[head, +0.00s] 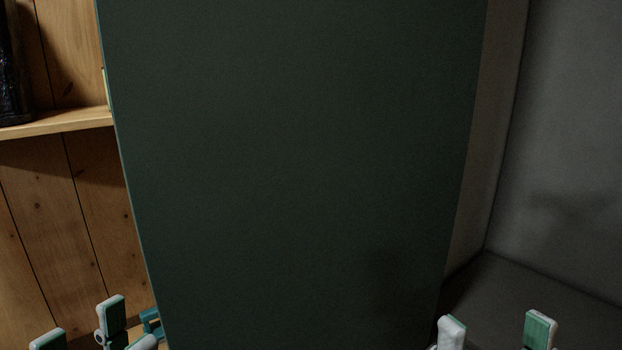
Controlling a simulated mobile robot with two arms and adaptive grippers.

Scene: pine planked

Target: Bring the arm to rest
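My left gripper (95,335) is at the bottom left corner, in front of the wooden planks. Its pale fingertips with green pads stand apart, with nothing seen between them. My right gripper (495,332) is at the bottom edge, right of centre. Its two fingertips are wide apart and no object shows between them. The lower parts of both grippers and the arms are cut off by the frame.
A large dark green panel (295,160) fills the middle, close in front. A teal piece (151,323) shows at its lower left edge, beside my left gripper. A wooden shelf (55,124) holds a dark object (12,70). A grey wall (570,140) stands right.

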